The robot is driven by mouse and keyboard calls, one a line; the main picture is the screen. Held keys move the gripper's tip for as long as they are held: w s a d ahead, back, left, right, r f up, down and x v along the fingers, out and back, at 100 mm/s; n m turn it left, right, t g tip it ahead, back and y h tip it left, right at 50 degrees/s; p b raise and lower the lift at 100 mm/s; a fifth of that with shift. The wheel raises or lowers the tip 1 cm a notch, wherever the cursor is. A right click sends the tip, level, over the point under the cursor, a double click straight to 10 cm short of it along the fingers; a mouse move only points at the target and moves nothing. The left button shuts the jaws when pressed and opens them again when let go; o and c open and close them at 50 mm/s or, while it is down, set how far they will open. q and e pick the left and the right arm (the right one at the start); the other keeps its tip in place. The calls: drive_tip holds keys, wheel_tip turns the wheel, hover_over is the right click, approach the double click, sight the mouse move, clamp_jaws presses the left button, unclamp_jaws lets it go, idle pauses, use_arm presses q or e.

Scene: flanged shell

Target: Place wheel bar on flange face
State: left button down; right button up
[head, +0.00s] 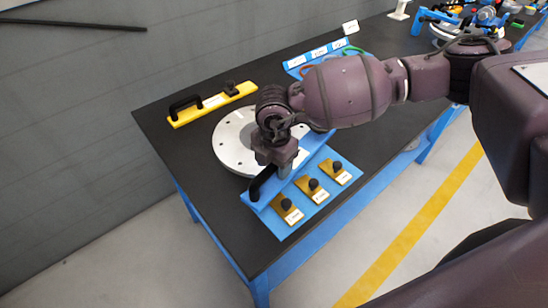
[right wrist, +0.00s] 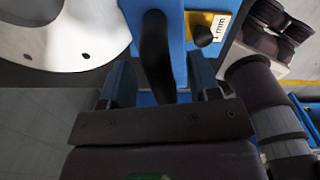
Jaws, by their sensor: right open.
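A silver round flange face (head: 232,150) with small bolt holes lies on the black table; part of it shows in the right wrist view (right wrist: 55,30). A blue bar (head: 253,203) with a black handle (head: 262,183) lies in front of it, and a yellow bar (head: 213,107) with black fittings lies behind it. I cannot tell from labels which one is the wheel bar. My right gripper (head: 284,169) is over the blue bar. In the right wrist view, its open fingers (right wrist: 163,85) stand either side of a black handle (right wrist: 155,45). My left gripper is out of view.
A blue plate (head: 283,226) with several brass blocks (head: 311,189) with black knobs and labels lies at the table's front edge. A blue labelled holder (head: 318,56) is at the back. The table's left corner (head: 160,138) is clear. My right arm hides part of the table.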

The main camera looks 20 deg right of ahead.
drive_tip(key=shift+c, duration=0.3)
drive_tip(key=c, duration=0.9)
clamp_jaws()
